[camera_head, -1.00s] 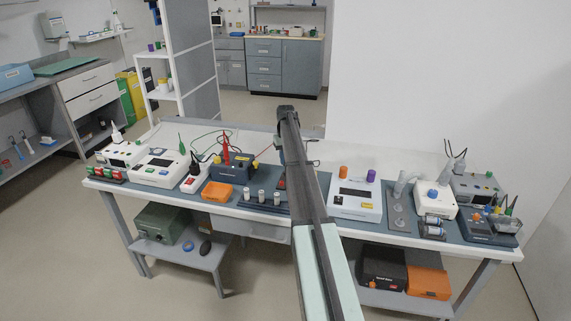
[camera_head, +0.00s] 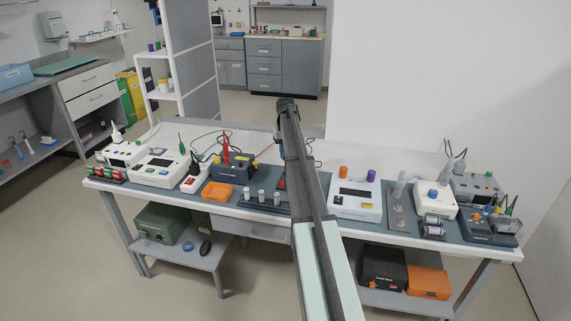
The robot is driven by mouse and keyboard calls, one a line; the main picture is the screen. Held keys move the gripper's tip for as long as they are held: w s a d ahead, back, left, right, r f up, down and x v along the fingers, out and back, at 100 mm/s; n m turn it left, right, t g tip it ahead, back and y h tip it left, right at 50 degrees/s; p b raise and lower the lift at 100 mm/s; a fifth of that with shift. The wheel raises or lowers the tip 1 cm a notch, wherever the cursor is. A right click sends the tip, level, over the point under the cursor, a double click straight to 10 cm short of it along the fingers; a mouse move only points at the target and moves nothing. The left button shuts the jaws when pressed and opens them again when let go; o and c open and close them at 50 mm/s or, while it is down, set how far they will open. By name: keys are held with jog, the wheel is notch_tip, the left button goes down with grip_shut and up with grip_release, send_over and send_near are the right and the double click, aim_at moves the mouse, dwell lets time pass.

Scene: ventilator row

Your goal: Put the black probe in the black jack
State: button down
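A dark blue meter box (camera_head: 233,171) stands left of my arm on the bench, with a red probe (camera_head: 226,151) upright at its left side. A small black upright piece (camera_head: 194,162) stands at a white and red unit (camera_head: 193,182) left of the meter; I cannot tell whether it is the black probe. The black jack is too small or hidden to make out. My arm reaches over the bench, and its far end (camera_head: 279,132) is mostly behind my own forearm. The fingers, and anything in them, are hidden.
An orange tray (camera_head: 217,192) and several small pale cylinders (camera_head: 262,196) stand in front of the meter. A white box with orange and purple knobs (camera_head: 356,200) stands right of my arm. Thin cables lie behind the meter. The bench's back strip (camera_head: 390,160) is mostly clear.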

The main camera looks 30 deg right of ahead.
jog(key=shift+n, duration=0.7)
jog(key=w+a+r, duration=0.1)
jog(key=a, duration=0.2)
jog(key=w+a+r, duration=0.2)
jog(key=a, duration=0.2)
jog(key=w+a+r, duration=0.1)
jog(key=w+a, duration=0.1)
jog(key=a, duration=0.1)
jog(key=shift+a+r, duration=0.2)
jog(key=shift+r, duration=0.1)
jog(key=w+a+r+m, duration=0.1)
jog(key=a+r, duration=0.5)
jog(key=a, duration=0.1)
jog(key=shift+a, duration=0.3)
send_over(241, 166)
jog(key=shift+w+d+f, duration=0.1)
jog(key=shift+w+f, duration=0.15)
jog(key=shift+f, duration=1.3)
jog(key=shift+w+d+f, duration=0.1)
jog(key=shift+w+f, duration=0.1)
jog(key=shift+f, duration=1.3)
jog(key=shift+f, duration=0.95)
